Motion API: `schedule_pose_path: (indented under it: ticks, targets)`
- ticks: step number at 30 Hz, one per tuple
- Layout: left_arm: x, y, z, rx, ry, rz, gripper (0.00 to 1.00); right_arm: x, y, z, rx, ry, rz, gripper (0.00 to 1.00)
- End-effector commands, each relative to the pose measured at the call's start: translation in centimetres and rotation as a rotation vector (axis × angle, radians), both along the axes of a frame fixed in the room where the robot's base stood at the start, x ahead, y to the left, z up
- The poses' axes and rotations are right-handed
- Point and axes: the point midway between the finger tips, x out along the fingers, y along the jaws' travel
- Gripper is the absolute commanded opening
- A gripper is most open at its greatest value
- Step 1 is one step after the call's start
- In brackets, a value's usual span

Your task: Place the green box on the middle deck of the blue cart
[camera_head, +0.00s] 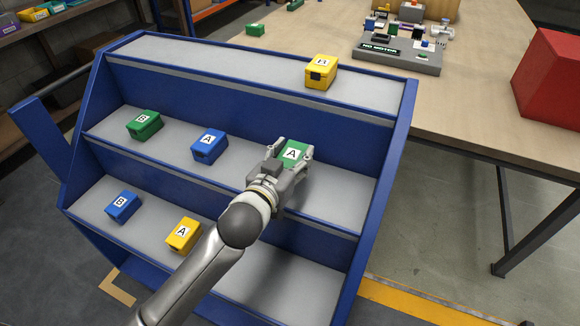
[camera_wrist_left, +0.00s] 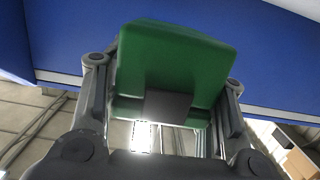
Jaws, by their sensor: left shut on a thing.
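My left gripper (camera_head: 292,158) is shut on a green box (camera_head: 292,152) with a white label reading A. The box is over the right part of the middle deck (camera_head: 335,176) of the blue cart (camera_head: 395,150); I cannot tell whether it touches the deck. In the left wrist view the green box (camera_wrist_left: 172,65) sits between the two fingers of the left gripper (camera_wrist_left: 165,100). Another green box (camera_head: 145,124), labelled B, stands on the middle deck at the left. My right gripper is not in view.
A blue box (camera_head: 209,146) stands left of the gripper on the middle deck. The lower deck holds a blue box (camera_head: 123,206) and a yellow box (camera_head: 183,234). A yellow box (camera_head: 321,72) is on the top deck. A wooden table (camera_head: 470,100) stands behind.

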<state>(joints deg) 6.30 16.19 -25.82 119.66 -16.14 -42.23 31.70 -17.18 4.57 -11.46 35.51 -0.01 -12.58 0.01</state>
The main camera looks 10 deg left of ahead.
Motion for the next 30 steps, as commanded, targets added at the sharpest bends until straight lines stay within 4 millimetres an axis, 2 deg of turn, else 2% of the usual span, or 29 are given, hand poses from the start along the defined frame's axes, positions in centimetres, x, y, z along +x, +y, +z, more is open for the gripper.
schedule_pose_path:
  ticks: [3, 9, 15, 26, 27, 30]
  targets:
    - [1.0, 0.3, -1.2, 0.0, -0.003, 0.0, 0.17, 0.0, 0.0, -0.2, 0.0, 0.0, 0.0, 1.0]
    - [1.9, 0.5, -2.2, 0.0, -0.004, 0.0, 0.17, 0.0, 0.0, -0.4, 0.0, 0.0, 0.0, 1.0]
    - [1.8, 0.5, -5.1, 0.001, -0.001, -0.001, 0.17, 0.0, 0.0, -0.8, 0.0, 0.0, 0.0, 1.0]
    - [1.8, 0.5, -5.5, -0.001, -0.004, -0.002, 0.17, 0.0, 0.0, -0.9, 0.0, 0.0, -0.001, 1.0]
    - [1.8, 0.5, -5.7, 0.0, -0.001, -0.001, 0.52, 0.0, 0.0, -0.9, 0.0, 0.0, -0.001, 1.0]
    - [1.8, 0.5, -5.6, 0.001, -0.001, -0.001, 0.65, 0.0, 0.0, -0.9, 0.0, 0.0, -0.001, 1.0]
